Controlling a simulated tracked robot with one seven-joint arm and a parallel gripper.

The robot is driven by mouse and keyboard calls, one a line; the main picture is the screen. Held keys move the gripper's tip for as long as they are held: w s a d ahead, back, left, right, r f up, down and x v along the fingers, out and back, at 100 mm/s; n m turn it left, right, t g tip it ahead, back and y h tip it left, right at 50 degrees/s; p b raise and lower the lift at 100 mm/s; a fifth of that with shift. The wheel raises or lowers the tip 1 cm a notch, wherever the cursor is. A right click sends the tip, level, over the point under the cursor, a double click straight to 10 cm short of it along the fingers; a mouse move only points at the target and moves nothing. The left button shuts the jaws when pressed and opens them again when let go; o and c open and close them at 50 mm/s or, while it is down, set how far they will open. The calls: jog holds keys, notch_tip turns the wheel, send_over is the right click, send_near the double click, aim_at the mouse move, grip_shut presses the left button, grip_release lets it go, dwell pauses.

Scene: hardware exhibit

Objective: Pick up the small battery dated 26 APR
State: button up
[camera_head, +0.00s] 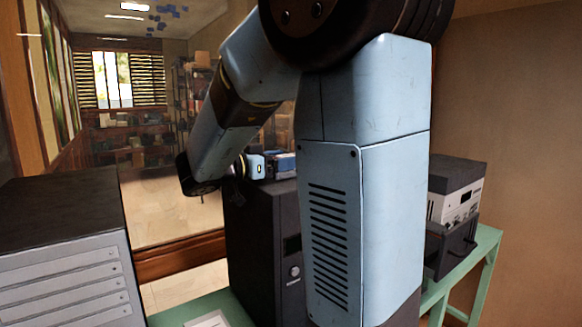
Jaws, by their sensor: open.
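My gripper (266,166) is small in view at the end of my blue arm, just above the top of a tall dark cabinet (262,235). Its jaws are open, but the fingertips are hard to make out. A small blue and dark object (283,165) sits on the cabinet top, right beside the gripper and partly behind my arm. It may be a battery. No date or label can be read at this size, so I cannot tell which battery it is. My upright arm link hides the right part of the cabinet top.
A grey drawer unit (70,285) with a dark top stands at the front left. Stacked dark and grey devices (455,205) stand on a green table (487,245) at the right. A glass pane with a wooden lower frame (180,255) lies behind the cabinet.

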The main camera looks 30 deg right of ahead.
grip_shut()
dwell(0.7)
